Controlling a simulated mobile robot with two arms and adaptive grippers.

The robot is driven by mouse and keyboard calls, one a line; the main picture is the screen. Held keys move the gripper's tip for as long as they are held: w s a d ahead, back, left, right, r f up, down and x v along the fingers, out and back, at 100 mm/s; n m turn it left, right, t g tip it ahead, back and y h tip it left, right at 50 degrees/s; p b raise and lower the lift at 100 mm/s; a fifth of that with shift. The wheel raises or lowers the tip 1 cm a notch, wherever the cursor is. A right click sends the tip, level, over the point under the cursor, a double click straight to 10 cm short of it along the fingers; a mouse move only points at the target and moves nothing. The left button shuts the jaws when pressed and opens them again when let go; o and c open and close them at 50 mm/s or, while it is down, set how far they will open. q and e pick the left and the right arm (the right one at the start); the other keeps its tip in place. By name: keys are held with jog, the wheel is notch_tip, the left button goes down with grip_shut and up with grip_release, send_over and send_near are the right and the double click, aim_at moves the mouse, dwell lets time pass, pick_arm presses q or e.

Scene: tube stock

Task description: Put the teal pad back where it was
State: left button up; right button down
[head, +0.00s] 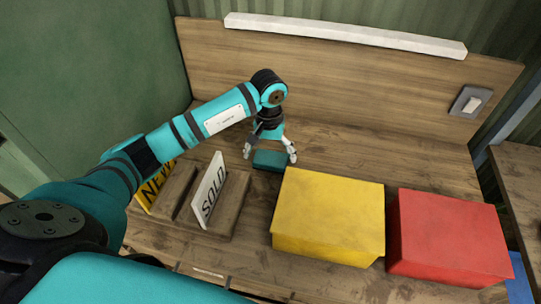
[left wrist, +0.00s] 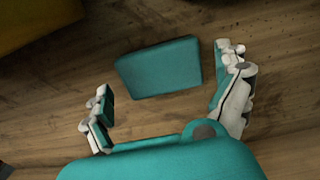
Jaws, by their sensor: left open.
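The teal pad (head: 270,160) lies flat on the wooden table, behind the near left corner area of the yellow box and right of the sign holder. My left gripper (head: 270,157) is open just above it, pointing down, with its fingers to either side. In the left wrist view the teal pad (left wrist: 159,67) lies ahead of the open fingers (left wrist: 164,98), and bare wood shows between the pad and the gripper's palm. No contact between fingers and pad shows. My right gripper is not in view.
A yellow box (head: 328,213) and a red box (head: 448,238) stand at the right front. A wooden holder (head: 231,218) bears a SOLD sign (head: 209,188) and a yellow NEW sign (head: 155,187). The table behind the yellow box is clear. A backboard (head: 340,80) closes the rear.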

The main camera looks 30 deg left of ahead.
aim_at(270, 158)
pick_arm(q)
notch_tip(270, 158, up, 11)
jog(key=b, duration=0.2)
jog(key=shift+a+b, duration=0.15)
jog(key=shift+b, duration=0.2)
jog(key=shift+f, duration=0.1)
dwell(1.0)
jog(key=shift+f, duration=0.1)
